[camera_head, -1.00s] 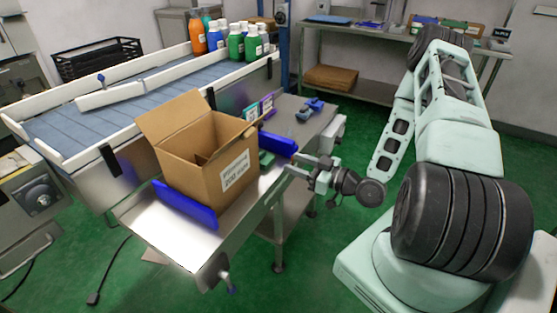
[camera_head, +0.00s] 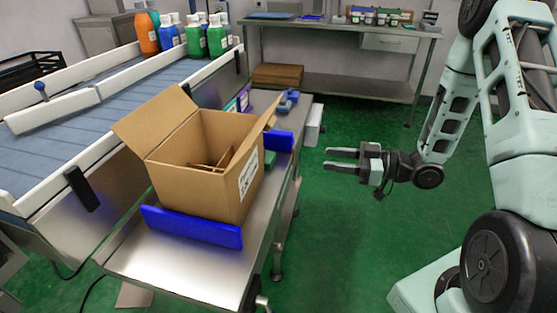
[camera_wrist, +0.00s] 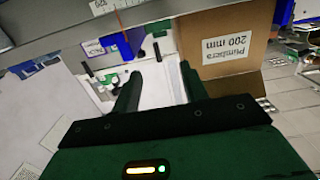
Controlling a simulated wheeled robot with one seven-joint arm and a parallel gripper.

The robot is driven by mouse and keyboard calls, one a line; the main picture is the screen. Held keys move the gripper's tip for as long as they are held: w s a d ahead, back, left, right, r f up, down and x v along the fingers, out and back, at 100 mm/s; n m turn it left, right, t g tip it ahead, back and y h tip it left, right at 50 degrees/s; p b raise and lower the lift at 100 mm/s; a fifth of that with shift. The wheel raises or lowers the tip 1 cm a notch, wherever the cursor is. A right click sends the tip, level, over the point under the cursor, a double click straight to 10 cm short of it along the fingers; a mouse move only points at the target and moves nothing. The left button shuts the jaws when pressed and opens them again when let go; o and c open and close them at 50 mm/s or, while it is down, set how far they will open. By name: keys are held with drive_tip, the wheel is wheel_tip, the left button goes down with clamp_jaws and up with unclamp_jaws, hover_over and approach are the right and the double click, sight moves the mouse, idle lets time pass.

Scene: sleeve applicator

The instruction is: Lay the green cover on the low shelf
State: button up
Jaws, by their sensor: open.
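My gripper (camera_head: 326,159) is open and empty, held out over the green floor to the right of the steel table. Its two dark fingers (camera_wrist: 160,70) stand apart in the wrist view. A small green piece (camera_head: 270,160) shows between the cardboard box and a blue guide on the steel table, partly hidden; I cannot tell whether it is the green cover. The low shelf (camera_head: 345,87) of the back bench has clear space to the right of a brown cardboard stack (camera_head: 278,74).
An open cardboard box (camera_head: 200,180) stands on the steel table (camera_head: 190,258) between blue guides. A conveyor (camera_head: 90,120) with several bottles runs at left. Green floor (camera_head: 370,115) lies open between the table and the back bench (camera_head: 340,25).

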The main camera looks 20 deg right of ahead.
approach(269, 158)
drive_tip(key=w+a+r, duration=0.1)
drive_tip(key=w+a, duration=0.2)
drive_tip(key=shift+b+x, duration=0.8)
drive_tip(key=shift+x, duration=2.1)
drive_tip(key=shift+s, duration=0.2)
drive_tip(key=c, duration=0.8)
drive_tip(key=shift+r, duration=0.1)
